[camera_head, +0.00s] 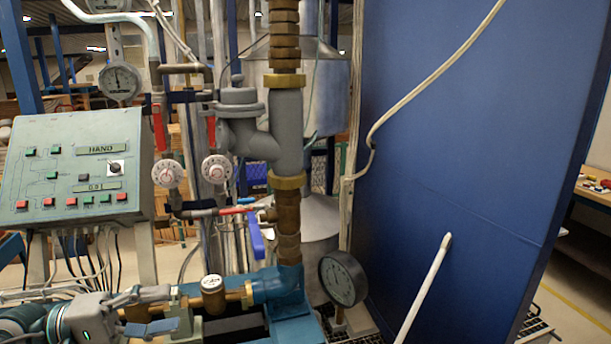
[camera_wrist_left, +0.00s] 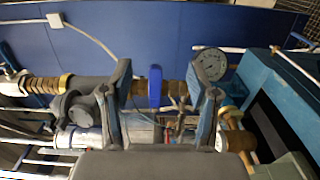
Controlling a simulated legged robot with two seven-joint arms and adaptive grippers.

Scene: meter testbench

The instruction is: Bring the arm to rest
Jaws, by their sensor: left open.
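My left gripper (camera_head: 163,310) is at the lower left of the head view, with my arm entering from the left edge. Its two fingers are apart and point right, near the brass fittings of the low pipe. In the left wrist view the gripper (camera_wrist_left: 166,78) has its fingers spread, with nothing held between them. Beyond the fingers are the pipework and a blue valve lever (camera_wrist_left: 155,87), which lies in the gap as seen from there. The same blue lever (camera_head: 256,238) hangs from the pipe in the head view. My right gripper is not in view.
A control panel (camera_head: 72,170) with buttons stands above my left arm. The vertical grey pipe (camera_head: 287,130), a dial gauge (camera_head: 343,278) and a brass fitting (camera_head: 213,296) are right of the gripper. A large blue wall (camera_head: 470,170) fills the right side.

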